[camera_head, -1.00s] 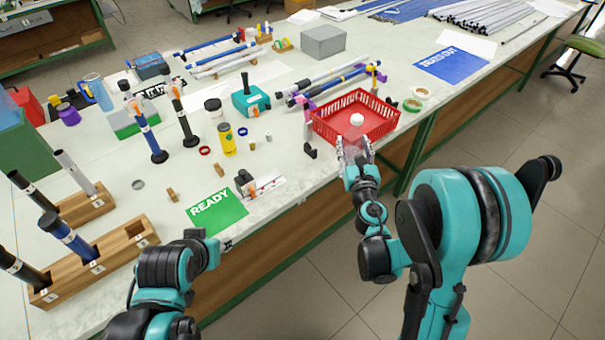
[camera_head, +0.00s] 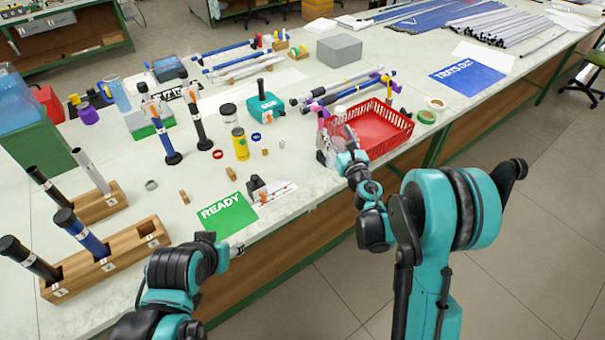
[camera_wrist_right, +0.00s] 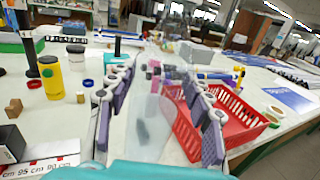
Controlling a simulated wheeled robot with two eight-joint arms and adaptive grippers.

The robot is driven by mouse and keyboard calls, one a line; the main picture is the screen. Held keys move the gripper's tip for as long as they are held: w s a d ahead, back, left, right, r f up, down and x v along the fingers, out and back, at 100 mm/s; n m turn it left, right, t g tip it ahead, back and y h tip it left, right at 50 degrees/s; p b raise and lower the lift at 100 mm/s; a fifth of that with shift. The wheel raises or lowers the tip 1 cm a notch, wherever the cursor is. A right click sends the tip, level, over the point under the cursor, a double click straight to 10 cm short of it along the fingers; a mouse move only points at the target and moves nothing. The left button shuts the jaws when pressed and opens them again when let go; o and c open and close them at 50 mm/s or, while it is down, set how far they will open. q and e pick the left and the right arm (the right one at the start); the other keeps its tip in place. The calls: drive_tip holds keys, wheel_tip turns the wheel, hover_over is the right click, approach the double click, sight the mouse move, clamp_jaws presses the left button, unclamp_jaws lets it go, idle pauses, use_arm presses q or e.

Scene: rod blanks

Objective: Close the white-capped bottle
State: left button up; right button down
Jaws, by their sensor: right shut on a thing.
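A clear bottle (camera_wrist_right: 150,110) stands between the fingers of my right gripper (camera_head: 342,145), which is shut on it. In the head view the gripper and bottle are at the left wall of the red basket (camera_head: 404,124). A white cap (camera_head: 340,111) shows just above the gripper. I cannot tell how firmly it sits on the bottle. The bottle's body is see-through and partly hidden by the fingers in both views. My left gripper (camera_head: 226,247) is low at the table's front edge, and its fingers are too unclear to read.
A yellow bottle (camera_head: 240,144), a dark-lidded jar (camera_head: 228,115) and a teal box (camera_head: 265,106) stand left of the basket. A green READY mat (camera_head: 228,213) lies near the front edge. The table between mat and basket is mostly clear.

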drive_tip(key=w+a+f+b, duration=0.2)
drive_tip(key=a+f, duration=0.4)
drive_tip(key=a, duration=0.5)
drive_tip(key=shift+w+f+b, duration=0.25)
drive_tip(key=shift+f+b, duration=0.1)
drive_tip(key=shift+b, duration=0.35)
wheel_tip(320, 180, down, 4)
drive_tip(key=shift+b, duration=0.9)
